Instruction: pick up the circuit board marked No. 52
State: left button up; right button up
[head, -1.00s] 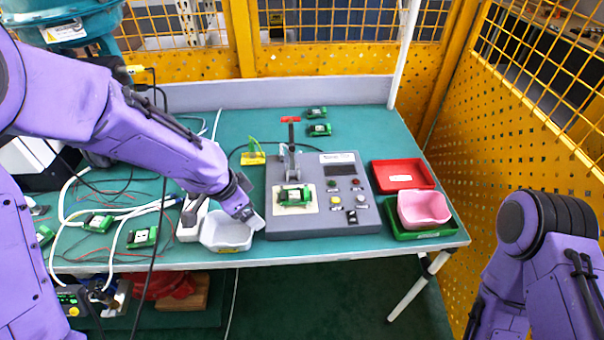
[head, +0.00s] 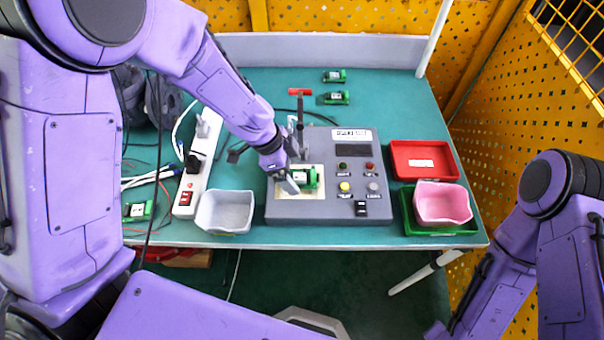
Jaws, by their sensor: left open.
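A green circuit board (head: 310,178) with a white label lies on the pale plate of the grey test box (head: 320,210). My left gripper (head: 290,184) is open at the left side of this board, low over the plate, and hides part of it. I cannot tell whether the fingers touch the board. Two more green boards lie at the back of the table, one farther back (head: 335,76) and one nearer (head: 335,98). Another green board (head: 138,211) lies at the left. No number can be read on any board. My right gripper is out of view.
A red-handled clamp (head: 299,92) stands behind the plate. A white bin (head: 224,212) and a power strip (head: 196,170) are to the left. A red tray (head: 424,160) and a pink bin (head: 442,203) in a green tray (head: 408,215) are to the right. The back right table is clear.

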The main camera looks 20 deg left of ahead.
pick_arm(q)
jog(key=shift+d+f, duration=0.25)
jog(key=shift+f, duration=0.4)
jog(key=shift+s, duration=0.15)
jog(key=shift+c, duration=0.3)
jog(key=c, duration=1)
jog(key=shift+c, duration=0.5)
jog(key=shift+r, duration=0.15)
